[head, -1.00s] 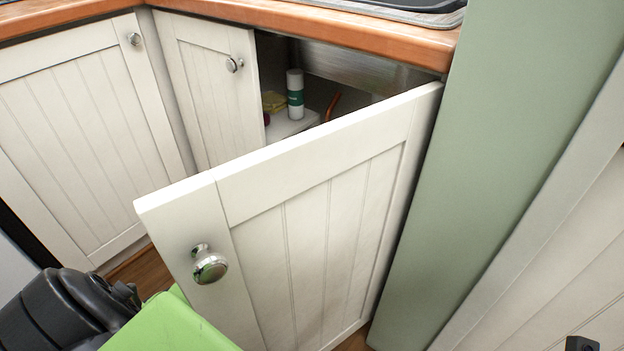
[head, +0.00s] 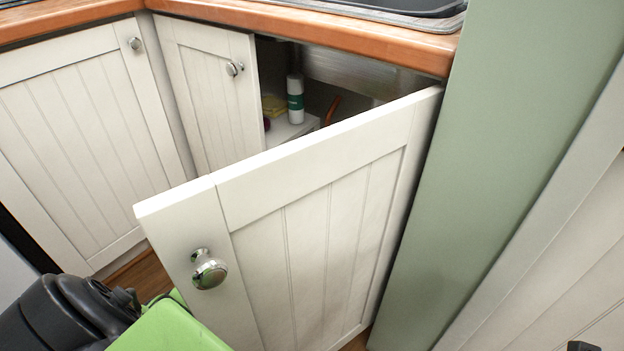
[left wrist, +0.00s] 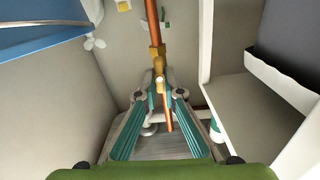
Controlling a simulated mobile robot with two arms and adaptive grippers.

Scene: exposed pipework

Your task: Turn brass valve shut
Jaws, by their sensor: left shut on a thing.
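The brass valve (left wrist: 158,60) sits on a vertical copper pipe (left wrist: 152,22) inside the cabinet in the left wrist view. Another copper piece (left wrist: 168,115) runs below it between my fingers. My left gripper (left wrist: 160,92) has its two teal-and-grey fingers around the lower part of the valve and is shut on it. Which part of the valve the tips grip is hard to tell. In the head view the open white door hides the left fingers and the valve; only my green and black arm parts show at lower left. My right gripper does not clearly show.
The open cabinet door (head: 310,220) with a round knob (head: 209,270) stands in front of the cabinet. A white-and-green bottle (head: 295,98) stands on a shelf inside. A wooden worktop (head: 330,40) lies above. A green panel (head: 480,180) bounds the right side.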

